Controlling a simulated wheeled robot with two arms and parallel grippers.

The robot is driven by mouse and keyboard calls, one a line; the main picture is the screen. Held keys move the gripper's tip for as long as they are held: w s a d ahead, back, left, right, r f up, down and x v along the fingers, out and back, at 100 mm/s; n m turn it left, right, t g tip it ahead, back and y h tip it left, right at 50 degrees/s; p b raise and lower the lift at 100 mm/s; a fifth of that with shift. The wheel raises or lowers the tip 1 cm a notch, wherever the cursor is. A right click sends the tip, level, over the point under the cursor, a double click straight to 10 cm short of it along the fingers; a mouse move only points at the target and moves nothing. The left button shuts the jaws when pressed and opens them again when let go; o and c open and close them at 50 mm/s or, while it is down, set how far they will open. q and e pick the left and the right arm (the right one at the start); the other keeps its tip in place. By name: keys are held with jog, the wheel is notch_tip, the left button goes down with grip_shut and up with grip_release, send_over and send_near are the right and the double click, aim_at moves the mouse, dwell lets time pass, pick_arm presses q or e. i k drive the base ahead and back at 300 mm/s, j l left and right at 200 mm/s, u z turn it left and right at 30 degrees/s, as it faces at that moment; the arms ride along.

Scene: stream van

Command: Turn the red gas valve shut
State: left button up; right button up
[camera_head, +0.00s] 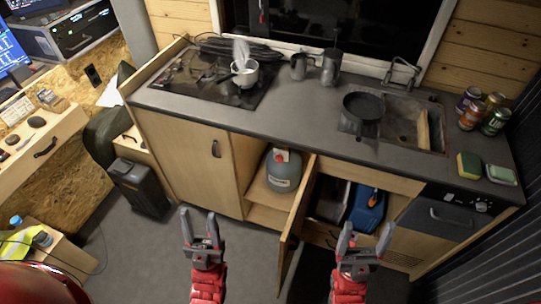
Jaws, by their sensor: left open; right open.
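The red gas valve (281,156) shows as a small red part on top of a grey gas bottle (283,174). The bottle stands on a shelf inside the open lower cupboard. My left gripper (200,222) is open and empty, below and to the left of the bottle in the picture. My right gripper (366,238) is open and empty, to the right of the open cupboard door. Neither gripper touches the bottle or the valve. The valve's exact turn position is too small to tell.
A wooden cupboard door (296,215) stands open between my grippers, just right of the bottle. A blue container (367,209) sits in the right compartment. The grey counter (300,124) overhangs the bottle. A dark box (140,187) stands on the floor at left.

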aim_at(278, 159)
jog(key=j, duration=0.45)
jog(key=i+j, duration=0.15)
jog(key=j, duration=0.75)
jog(key=i+u, duration=0.05)
